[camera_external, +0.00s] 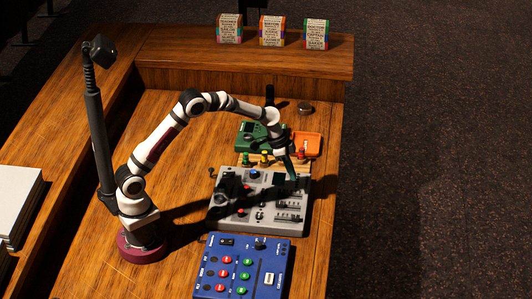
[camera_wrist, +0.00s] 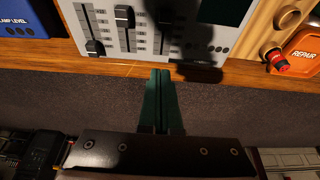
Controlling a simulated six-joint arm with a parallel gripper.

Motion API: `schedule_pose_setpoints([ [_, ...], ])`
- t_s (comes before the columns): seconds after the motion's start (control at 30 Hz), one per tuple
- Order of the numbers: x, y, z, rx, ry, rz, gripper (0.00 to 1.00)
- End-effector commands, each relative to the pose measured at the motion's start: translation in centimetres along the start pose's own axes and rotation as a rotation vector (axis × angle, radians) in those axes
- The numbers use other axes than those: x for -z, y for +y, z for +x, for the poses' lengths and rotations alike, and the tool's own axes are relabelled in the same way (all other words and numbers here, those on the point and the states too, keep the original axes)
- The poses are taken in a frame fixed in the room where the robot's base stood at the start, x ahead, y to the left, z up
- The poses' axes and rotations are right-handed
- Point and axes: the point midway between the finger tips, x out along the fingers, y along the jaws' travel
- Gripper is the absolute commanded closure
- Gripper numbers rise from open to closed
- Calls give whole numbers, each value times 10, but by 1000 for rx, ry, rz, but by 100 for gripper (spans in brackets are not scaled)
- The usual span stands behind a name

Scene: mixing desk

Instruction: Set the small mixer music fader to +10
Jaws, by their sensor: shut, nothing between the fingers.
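The small mixer (camera_external: 235,213) is a grey panel with knobs, a dark screen and faders, in the middle of the desk. In the wrist view the mixer (camera_wrist: 225,48) fills the upper part. Three fader caps show there: a left one (camera_wrist: 95,47) low in its slot, a middle one (camera_wrist: 124,17) higher up, and a right one (camera_wrist: 165,17) partly in shadow. I cannot read which is the music fader. My gripper (camera_wrist: 161,73) has its green fingers together and empty, just below the mixer's edge in that view. In the external view it (camera_external: 291,172) is over the mixer's upper right.
A blue panel (camera_external: 245,268) lies in front of the mixer. The desk's right edge runs close beside the mixer. Three small boxes sit on the back shelf.

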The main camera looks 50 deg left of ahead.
Motion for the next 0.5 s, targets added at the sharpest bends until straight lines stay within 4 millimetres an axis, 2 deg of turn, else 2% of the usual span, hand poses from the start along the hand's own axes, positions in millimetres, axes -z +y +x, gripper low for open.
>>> schedule_pose_setpoints([
  [0.1, 0, -1, -18, 1, 2, 0, 100],
  [0.2, 0, 0, -25, 1, 1, -1, 100],
  [0.5, 0, 0, -27, 0, 1, -1, 100],
])
